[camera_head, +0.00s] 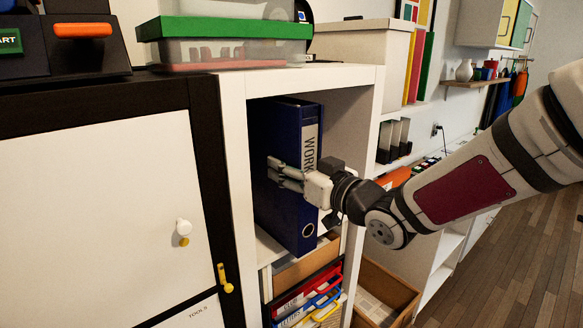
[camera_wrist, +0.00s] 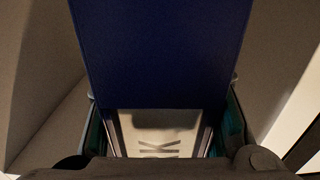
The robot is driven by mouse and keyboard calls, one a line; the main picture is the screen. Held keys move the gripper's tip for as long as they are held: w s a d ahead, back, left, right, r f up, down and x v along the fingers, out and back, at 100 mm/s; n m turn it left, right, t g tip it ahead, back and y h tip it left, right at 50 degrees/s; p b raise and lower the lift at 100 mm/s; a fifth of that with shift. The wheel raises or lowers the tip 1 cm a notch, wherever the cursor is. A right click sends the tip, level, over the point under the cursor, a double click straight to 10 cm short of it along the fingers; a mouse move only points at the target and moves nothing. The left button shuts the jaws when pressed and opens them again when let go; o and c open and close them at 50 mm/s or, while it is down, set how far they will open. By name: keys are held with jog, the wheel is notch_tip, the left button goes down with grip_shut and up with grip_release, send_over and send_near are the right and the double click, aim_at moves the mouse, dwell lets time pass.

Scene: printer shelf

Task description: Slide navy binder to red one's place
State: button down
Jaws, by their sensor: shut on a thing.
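The navy binder (camera_head: 283,170) stands upright in the open white shelf compartment (camera_head: 342,115), near its left wall. Its spine has a white label with "WORK" lettering and a finger ring near the bottom. My gripper (camera_head: 283,172) is shut on the binder at the spine, with one finger showing along its left side. In the wrist view the navy binder (camera_wrist: 160,50) lies between the two fingers (camera_wrist: 165,125), its label partly in view. The compartment's right side looks empty. No red binder shows inside the compartment.
A clear box with a green lid (camera_head: 225,28) sits on top of the shelf. A white cabinet door with a knob (camera_head: 184,227) stands left.

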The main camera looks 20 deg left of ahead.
jog(key=shift+s, duration=0.1)
jog(key=c, duration=0.7)
grip_release()
jog(key=v, duration=1.2)
